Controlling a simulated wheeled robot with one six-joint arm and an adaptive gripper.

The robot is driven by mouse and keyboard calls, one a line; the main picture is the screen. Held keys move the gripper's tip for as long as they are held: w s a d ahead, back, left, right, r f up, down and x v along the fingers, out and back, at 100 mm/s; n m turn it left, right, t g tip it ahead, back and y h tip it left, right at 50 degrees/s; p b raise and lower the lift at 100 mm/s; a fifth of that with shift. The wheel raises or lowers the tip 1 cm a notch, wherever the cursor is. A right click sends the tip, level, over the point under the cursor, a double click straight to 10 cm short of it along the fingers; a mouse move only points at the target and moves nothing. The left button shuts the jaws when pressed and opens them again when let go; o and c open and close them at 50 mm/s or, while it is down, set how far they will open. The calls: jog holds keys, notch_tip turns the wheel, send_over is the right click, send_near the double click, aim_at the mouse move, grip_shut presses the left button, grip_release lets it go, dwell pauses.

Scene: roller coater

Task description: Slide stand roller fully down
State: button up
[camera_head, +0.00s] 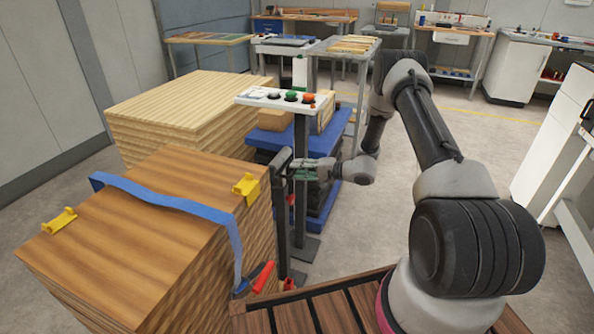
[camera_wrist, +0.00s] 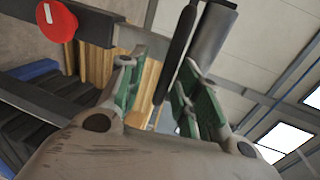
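A dark upright piece, apparently the stand roller (camera_head: 283,215), stands between the wood stack and the control post in the head view. My gripper (camera_head: 294,170) is beside its upper part, with green finger pads. In the wrist view, a thin black bar (camera_wrist: 174,60) and a thicker grey cylinder (camera_wrist: 213,38) run upward at a tilt. My gripper (camera_wrist: 164,72) is spread there, with the black bar's lower end in line with the gap between its fingers. I cannot tell whether a finger touches it. The roller's far side and mounting are hidden.
A white control panel (camera_head: 284,98) with buttons tops the post. A strapped wood stack (camera_head: 130,220) stands close on the left. A blue platform (camera_head: 322,145) is behind the gripper. A red knob (camera_wrist: 57,20) shows in the wrist view. Open floor lies farther right.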

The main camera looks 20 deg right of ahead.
jog(key=v, duration=1.1)
